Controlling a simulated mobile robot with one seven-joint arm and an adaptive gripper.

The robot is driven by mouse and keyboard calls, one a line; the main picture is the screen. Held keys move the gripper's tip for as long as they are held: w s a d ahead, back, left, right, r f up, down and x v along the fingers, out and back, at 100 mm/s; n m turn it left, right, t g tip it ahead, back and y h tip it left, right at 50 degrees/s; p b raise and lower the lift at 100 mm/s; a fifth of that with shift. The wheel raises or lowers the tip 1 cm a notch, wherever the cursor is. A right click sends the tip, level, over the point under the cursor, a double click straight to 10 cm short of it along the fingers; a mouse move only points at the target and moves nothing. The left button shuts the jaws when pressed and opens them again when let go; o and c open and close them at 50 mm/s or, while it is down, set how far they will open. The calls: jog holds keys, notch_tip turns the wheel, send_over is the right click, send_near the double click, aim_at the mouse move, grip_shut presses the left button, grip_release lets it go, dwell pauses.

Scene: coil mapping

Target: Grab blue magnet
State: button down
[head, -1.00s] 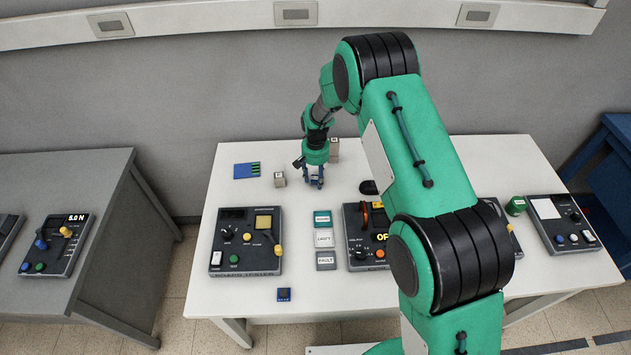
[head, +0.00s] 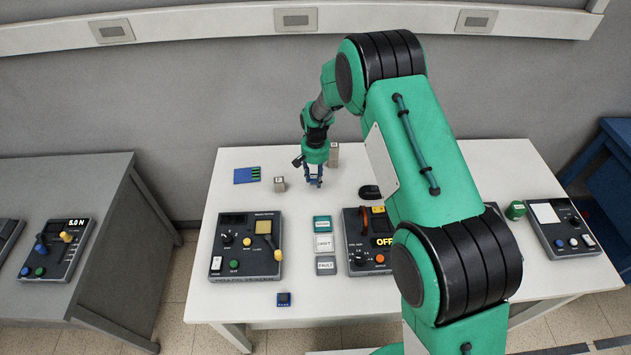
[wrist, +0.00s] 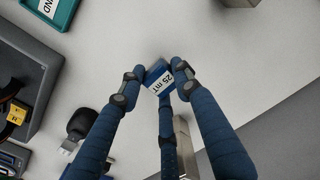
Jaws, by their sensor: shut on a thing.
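My gripper (head: 313,182) is at the back middle of the white table, its blue fingers pointing down. In the wrist view my gripper (wrist: 161,80) is shut on a small blue magnet (wrist: 157,76) with a white label reading "25 mT". The magnet sits between the fingertips, slightly tilted in the picture. In the head view it is too small and covered by the fingers to make out. Whether it touches the table is hard to tell.
A small beige cube (head: 279,184) stands left of my gripper, and a taller beige block (head: 333,154) stands close behind it. A black object (head: 369,191) lies to the right. Control panels (head: 247,248) and labelled trays (head: 323,243) fill the front.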

jog(key=s+d, duration=0.1)
jog(key=s, duration=0.4)
jog(key=s+d+r, duration=0.1)
jog(key=s, duration=0.4)
jog(key=s+d+r+p, duration=0.1)
jog(key=s, duration=0.4)
jog(key=shift+s+d, duration=0.15)
jog(key=shift+s, duration=0.15)
